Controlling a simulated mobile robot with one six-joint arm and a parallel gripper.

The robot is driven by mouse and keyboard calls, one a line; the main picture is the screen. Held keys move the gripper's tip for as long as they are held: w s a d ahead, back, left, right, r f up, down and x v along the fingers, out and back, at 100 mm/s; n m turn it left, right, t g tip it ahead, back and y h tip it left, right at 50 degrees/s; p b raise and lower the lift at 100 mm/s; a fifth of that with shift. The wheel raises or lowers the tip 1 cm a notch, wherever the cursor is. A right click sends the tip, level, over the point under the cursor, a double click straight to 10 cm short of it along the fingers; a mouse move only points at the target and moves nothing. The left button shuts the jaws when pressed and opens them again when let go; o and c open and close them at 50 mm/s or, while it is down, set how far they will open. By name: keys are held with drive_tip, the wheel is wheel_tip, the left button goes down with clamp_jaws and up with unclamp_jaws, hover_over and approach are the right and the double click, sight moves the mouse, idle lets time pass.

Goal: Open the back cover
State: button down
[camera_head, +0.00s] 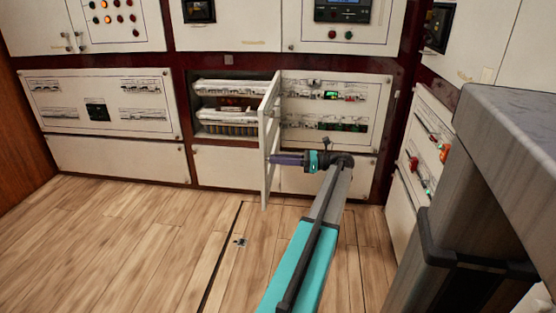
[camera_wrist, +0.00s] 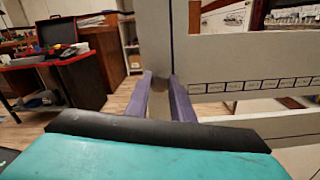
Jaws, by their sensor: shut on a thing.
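The back cover (camera_head: 266,192) is a pale panel in the lower back wall. It stands swung out towards me, seen nearly edge-on in the head view, with its compartment (camera_head: 232,112) uncovered behind it. In the wrist view the cover (camera_wrist: 215,60) is a pale panel with cut-out slots and a row of small labels. My gripper (camera_head: 275,159) is at the cover's edge, at mid-height, with its purple fingers closed on it. In the wrist view the fingers (camera_wrist: 164,82) lie either side of the panel's edge.
Breaker rows (camera_head: 238,88) show inside the compartment. A neighbouring panel (camera_head: 345,85) with switches is right of the cover. A grey bench-like block (camera_head: 510,120) stands at the right. The wooden floor (camera_head: 120,240) at the left is clear. A table with a red-edged case (camera_wrist: 75,65) shows in the wrist view.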

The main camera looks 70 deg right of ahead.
drive_tip(key=c, duration=1.5)
unclamp_jaws()
drive_tip(key=shift+s+f, duration=0.1)
drive_tip(key=shift+s, duration=0.15)
drive_tip(key=shift+c, duration=0.2)
drive_tip(key=shift+s, duration=0.1)
drive_tip(key=s+d+p, duration=0.2)
drive_tip(key=s, duration=1.1)
drive_tip(key=shift+s+d+p, duration=0.15)
drive_tip(key=shift+s+p, duration=0.1)
drive_tip(key=shift+p, duration=0.1)
drive_tip(key=shift+w, duration=0.1)
